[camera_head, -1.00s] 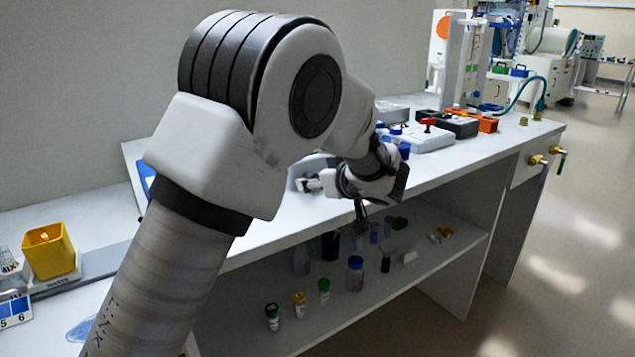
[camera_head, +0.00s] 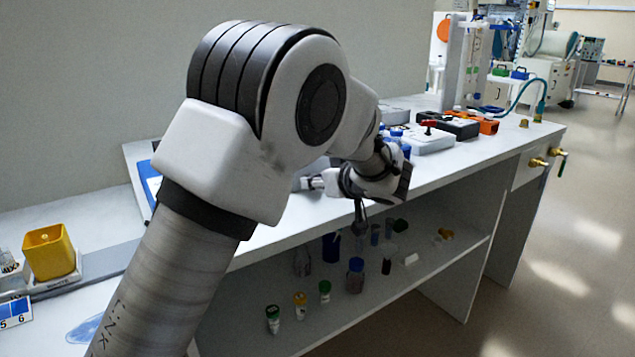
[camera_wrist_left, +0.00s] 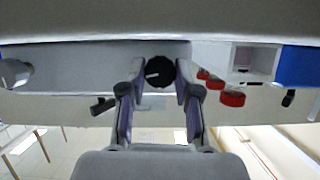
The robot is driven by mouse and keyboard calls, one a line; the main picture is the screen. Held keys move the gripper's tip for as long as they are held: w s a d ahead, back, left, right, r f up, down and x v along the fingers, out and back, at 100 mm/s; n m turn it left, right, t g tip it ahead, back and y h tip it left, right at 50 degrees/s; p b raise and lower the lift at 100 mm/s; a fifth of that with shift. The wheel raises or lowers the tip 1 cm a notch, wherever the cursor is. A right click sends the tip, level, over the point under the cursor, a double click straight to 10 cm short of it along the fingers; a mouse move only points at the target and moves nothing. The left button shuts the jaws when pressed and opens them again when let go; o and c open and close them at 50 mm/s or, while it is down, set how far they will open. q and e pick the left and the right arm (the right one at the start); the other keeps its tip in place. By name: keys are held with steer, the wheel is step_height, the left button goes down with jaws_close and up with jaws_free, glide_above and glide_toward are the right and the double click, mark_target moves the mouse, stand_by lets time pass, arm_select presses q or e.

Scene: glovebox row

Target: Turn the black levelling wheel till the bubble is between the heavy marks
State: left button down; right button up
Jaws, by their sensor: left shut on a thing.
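The black levelling wheel (camera_wrist_left: 159,71) is a round dark knob with a pale mark on its face, seen in the left wrist view below a grey panel. My left gripper (camera_wrist_left: 158,82) has its two fingers on either side of the wheel and is shut on it. In the head view my left arm reaches over the white bench, and its bent links hide the wheel and most of the fingers. I cannot make out the bubble or the heavy marks in either view. My right gripper is not in view.
A yellow bin (camera_head: 48,253) stands at the left of the bench (camera_head: 440,165). A grey box with a red handle (camera_head: 428,124) and orange cases (camera_head: 483,124) stand beyond my wrist. Bottles (camera_head: 355,275) stand on the lower shelf. Red knobs (camera_wrist_left: 232,98) are right of my fingers.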

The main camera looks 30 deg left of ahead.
arm_select(q)
steer(key=shift+w+m+g+y, duration=0.1)
steer(key=shift+m+g+y, duration=0.2)
steer(key=shift+m+g, duration=0.3)
steer(key=shift+m, duration=0.7)
steer(key=m+g+y+p, duration=0.1)
steer(key=m+g+y, duration=0.1)
steer(key=m, duration=0.1)
steer(key=shift+w+f+m+p, duration=0.1)
steer(key=shift+w+m+p, duration=0.05)
steer(key=shift+m+p, duration=0.2)
steer(key=c, duration=0.8)
jaws_free()
steer(key=v, duration=0.8)
steer(key=shift+w+d, duration=0.1)
steer(key=shift+w, duration=0.05)
